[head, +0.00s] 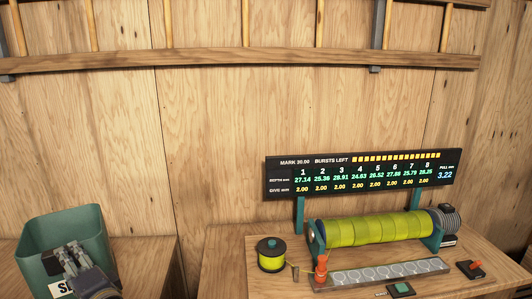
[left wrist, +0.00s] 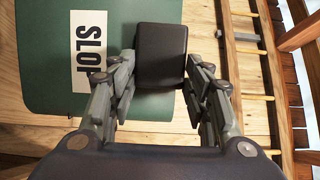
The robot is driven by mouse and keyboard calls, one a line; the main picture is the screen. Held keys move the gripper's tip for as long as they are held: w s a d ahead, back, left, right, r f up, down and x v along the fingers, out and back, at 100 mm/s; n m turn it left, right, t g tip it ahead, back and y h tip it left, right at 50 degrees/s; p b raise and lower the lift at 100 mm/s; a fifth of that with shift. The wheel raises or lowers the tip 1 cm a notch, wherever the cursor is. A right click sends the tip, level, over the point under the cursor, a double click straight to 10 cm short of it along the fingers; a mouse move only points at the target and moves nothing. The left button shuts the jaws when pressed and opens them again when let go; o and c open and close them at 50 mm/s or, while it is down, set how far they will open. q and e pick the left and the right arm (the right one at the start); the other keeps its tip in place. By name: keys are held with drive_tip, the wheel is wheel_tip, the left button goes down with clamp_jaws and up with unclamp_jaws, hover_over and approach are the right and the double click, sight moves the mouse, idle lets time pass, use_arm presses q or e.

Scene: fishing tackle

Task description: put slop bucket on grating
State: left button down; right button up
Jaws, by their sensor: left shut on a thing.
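The slop bucket (head: 84,225) is a green, open-topped box at the lower left of the head view, with a white label that is partly covered. In the left wrist view the bucket (left wrist: 40,60) fills the upper left, and its label reads SLOP. My left gripper (head: 68,254) is at the bucket's near side. It is shut on a black block (left wrist: 161,55) at the bucket's edge, which looks like its handle. The bucket's underside is hidden, so I cannot tell whether it rests or is lifted. I see no clear grating. My right gripper is out of view.
A wooden bench (head: 225,270) at the right bears a yellow-green roller (head: 375,229), a line spool (head: 271,254), a strip with round pads (head: 385,272) and a display board (head: 362,174). Another wooden top (head: 145,262) is beside the bucket. A plank wall stands behind.

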use_arm(q)
drive_tip(key=s+d+f+m+t+h, duration=0.45)
drive_tip(key=s+d+h, duration=0.35)
drive_tip(key=d, duration=0.4)
drive_tip(key=s+d+f+m+t+h, duration=0.35)
drive_tip(key=s+d+m+h, duration=0.25)
drive_tip(key=s+d, duration=0.4)
use_arm(e)
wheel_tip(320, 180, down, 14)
drive_tip(key=b, duration=1.3)
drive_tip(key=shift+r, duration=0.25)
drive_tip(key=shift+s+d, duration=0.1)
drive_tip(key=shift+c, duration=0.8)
use_arm(q)
wheel_tip(320, 180, down, 14)
drive_tip(key=w+d, duration=0.1)
drive_tip(key=shift+g, duration=0.4)
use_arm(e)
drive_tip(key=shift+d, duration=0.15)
